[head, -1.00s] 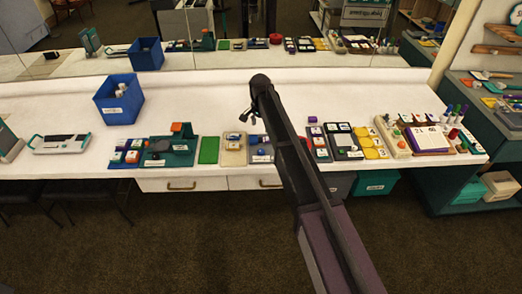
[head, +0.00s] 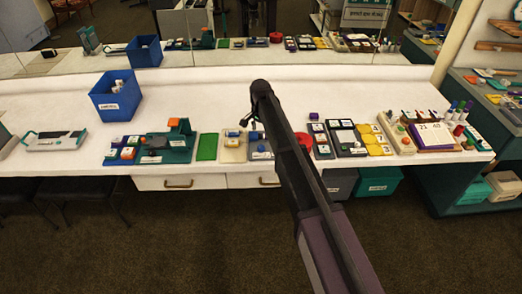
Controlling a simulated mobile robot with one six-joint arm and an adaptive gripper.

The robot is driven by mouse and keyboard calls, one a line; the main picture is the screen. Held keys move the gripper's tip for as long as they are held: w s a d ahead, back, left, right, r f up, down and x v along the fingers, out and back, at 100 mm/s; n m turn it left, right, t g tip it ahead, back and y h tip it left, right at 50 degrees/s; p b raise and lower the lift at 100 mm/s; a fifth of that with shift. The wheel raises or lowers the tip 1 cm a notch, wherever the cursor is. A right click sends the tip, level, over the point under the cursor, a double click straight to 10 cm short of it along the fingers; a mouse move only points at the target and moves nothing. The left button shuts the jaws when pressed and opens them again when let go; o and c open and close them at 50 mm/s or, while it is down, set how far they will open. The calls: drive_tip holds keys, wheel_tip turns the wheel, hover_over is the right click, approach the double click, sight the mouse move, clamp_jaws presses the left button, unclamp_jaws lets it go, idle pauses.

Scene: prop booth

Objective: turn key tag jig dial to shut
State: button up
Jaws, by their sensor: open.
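Several small jigs and boards stand in a row along the front of the white counter. Their labels are too small to read, so I cannot tell which is the key tag jig or how its dial is set. A teal jig (head: 179,147) carries an orange block and a dark part. Right of it are a green mat (head: 207,147), a beige board (head: 232,155) with blue pieces, and a grey board (head: 262,153) with a blue knob, partly hidden by my arm. My gripper (head: 247,119) is open and empty, above the counter near these boards.
A blue bin (head: 116,103) with white items stands at the back left. A grey-and-teal device (head: 55,141) lies further left. Right of my arm are yellow tiles (head: 376,150) and a calendar block (head: 435,138). The counter behind the row is mostly clear.

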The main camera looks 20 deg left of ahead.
sight(261, 146)
drive_tip(key=shift+f+b, duration=4)
drive_tip(key=shift+f, duration=0.25)
clamp_jaws()
